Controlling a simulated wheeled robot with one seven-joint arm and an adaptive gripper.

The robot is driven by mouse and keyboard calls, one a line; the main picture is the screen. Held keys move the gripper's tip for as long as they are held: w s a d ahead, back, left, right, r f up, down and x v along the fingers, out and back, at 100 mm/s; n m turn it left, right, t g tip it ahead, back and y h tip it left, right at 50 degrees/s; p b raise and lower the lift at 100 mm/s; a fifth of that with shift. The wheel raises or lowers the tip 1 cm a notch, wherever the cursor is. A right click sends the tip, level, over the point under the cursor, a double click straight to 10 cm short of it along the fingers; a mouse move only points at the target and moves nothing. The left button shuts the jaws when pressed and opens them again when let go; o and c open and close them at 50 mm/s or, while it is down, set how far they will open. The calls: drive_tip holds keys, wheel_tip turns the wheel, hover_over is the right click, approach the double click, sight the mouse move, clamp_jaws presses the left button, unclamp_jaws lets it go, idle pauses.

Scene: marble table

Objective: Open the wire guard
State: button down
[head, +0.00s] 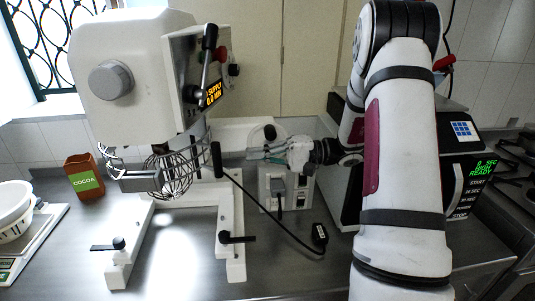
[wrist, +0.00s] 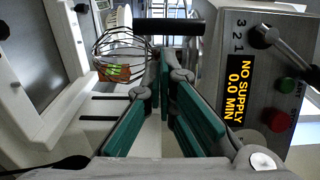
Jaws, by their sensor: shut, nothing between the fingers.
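The white stand mixer (head: 130,65) stands at the left of the head view, with a wire whisk (head: 178,178) hanging below its head. Curved wires of the wire guard (head: 113,162) show left of the whisk; I cannot clearly separate guard from whisk. A black bar handle (head: 217,160) stands upright at the mixer's right side; a black bar also shows in the wrist view (wrist: 168,27), beyond the fingertips. My gripper (head: 252,154) is shut and empty, right of the black handle and apparently apart from it. In the wrist view its green-padded fingers (wrist: 166,72) meet at their tips.
The mixer's panel (wrist: 250,85) reads NO SUPPLY and lies close right of my fingers. A cocoa box (head: 85,177) and a scale (head: 30,230) are left.

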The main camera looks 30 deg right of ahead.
drive_tip(key=shift+p+x, duration=0.45)
drive_tip(key=shift+x, duration=2.15)
